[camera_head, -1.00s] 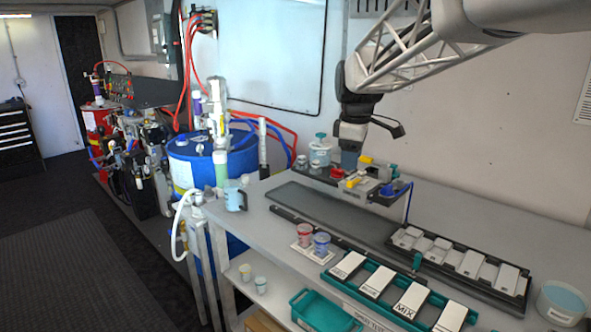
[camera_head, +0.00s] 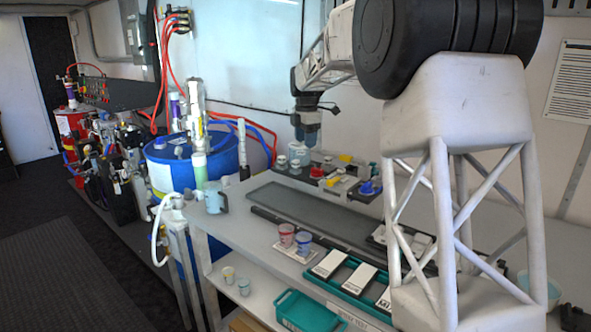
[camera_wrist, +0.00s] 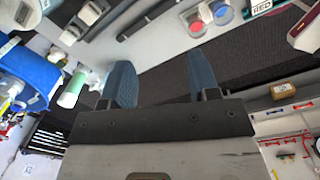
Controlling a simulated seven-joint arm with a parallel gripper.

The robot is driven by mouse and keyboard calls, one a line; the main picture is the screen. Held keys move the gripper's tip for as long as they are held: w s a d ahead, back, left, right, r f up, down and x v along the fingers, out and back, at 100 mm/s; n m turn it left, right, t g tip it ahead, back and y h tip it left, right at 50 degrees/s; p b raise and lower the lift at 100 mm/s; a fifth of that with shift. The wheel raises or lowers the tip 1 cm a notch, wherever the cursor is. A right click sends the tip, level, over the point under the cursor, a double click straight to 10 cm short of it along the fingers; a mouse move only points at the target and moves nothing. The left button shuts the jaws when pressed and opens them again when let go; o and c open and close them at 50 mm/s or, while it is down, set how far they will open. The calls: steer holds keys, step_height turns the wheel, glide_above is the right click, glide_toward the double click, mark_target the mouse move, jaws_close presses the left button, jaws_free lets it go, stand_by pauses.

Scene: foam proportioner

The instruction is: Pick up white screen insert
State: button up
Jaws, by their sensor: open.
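I cannot make out for certain which thing is the white screen insert. White blocks (camera_head: 330,263) stand in a teal rack at the front of the bench. More pale blocks (camera_head: 414,240) in a dark tray are partly hidden behind my arm.
Red and blue cups (camera_head: 287,235) stand on a small white holder. A long grey tray (camera_head: 300,207) lies along the bench. A blue drum (camera_head: 190,165) with hoses stands left of the bench. A clear pitcher (camera_head: 214,199) stands at the bench's left end.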

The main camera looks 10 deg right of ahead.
mark_target(296, 161)
steer(key=w+f+n, duration=0.1)
steer(key=w, duration=0.2)
steer(key=w+a+f+n, duration=0.1)
steer(key=w+f+n, duration=0.1)
steer(key=w, duration=0.2)
steer(key=w+a+f+n, duration=0.1)
steer(key=w+f, duration=0.1)
steer(key=w, duration=0.2)
steer(key=shift+w+f+n, duration=0.15)
steer(key=shift+w+n, duration=0.05)
steer(key=shift+n, duration=0.2)
steer(key=shift+f, duration=1.3)
steer(key=shift+w+f, duration=0.15)
steer(key=shift+f, duration=2.45)
steer(key=c, duration=1)
